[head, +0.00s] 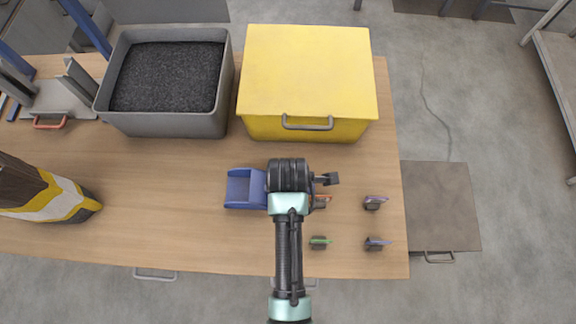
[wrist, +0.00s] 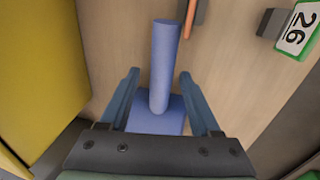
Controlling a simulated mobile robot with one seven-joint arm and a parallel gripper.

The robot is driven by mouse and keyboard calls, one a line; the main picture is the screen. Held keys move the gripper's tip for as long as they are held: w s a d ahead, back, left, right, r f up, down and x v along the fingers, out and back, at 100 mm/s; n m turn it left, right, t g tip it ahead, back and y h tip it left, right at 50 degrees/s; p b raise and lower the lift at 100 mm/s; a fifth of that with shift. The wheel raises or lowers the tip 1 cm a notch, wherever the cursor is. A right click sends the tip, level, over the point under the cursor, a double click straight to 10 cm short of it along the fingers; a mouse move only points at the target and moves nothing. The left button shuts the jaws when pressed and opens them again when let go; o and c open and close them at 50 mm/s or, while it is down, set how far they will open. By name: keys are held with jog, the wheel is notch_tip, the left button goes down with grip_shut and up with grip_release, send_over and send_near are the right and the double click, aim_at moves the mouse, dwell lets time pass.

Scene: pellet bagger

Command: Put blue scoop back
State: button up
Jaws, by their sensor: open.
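The blue scoop (head: 243,189) lies on the wooden table, left of my gripper, with its open pan toward the left. My arm hides its handle in the head view. In the wrist view the scoop's round handle (wrist: 164,60) runs up the picture, with the blue pan below it. My gripper (wrist: 160,78) is open, one finger on each side of the scoop, with visible gaps and no grip on it. In the head view the fingers are hidden under my wrist.
A grey bin (head: 170,125) of dark pellets and a closed yellow box (head: 308,75) stand at the back. Small tagged blocks (head: 374,204) stand at the right; a tag reading 26 (wrist: 297,28) shows in the wrist view. A sack (head: 50,198) lies left. Table between is clear.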

jog(key=v, duration=1.1)
jog(key=w+r+m+t, duration=0.5)
jog(key=w+r+t, duration=0.3)
jog(key=w+r, duration=0.7)
notch_tip(320, 180, up, 18)
jog(key=w+m+t, duration=0.3)
jog(key=m+t, duration=0.2)
jog(key=t, duration=0.1)
jog(key=s+r+m+t, duration=0.2)
jog(key=s+r+t, duration=0.1)
jog(key=r, duration=0.7)
jog(key=s+r+m+t, duration=0.3)
jog(key=s+r+t, duration=0.1)
jog(key=r, duration=0.6)
jog(key=s+r+m+t, duration=0.2)
jog(key=s+r+t, duration=0.2)
jog(key=r, duration=0.6)
jog(key=shift+s+m+p, duration=0.35)
jog(key=shift+s+m, duration=0.05)
jog(key=shift+s, duration=0.45)
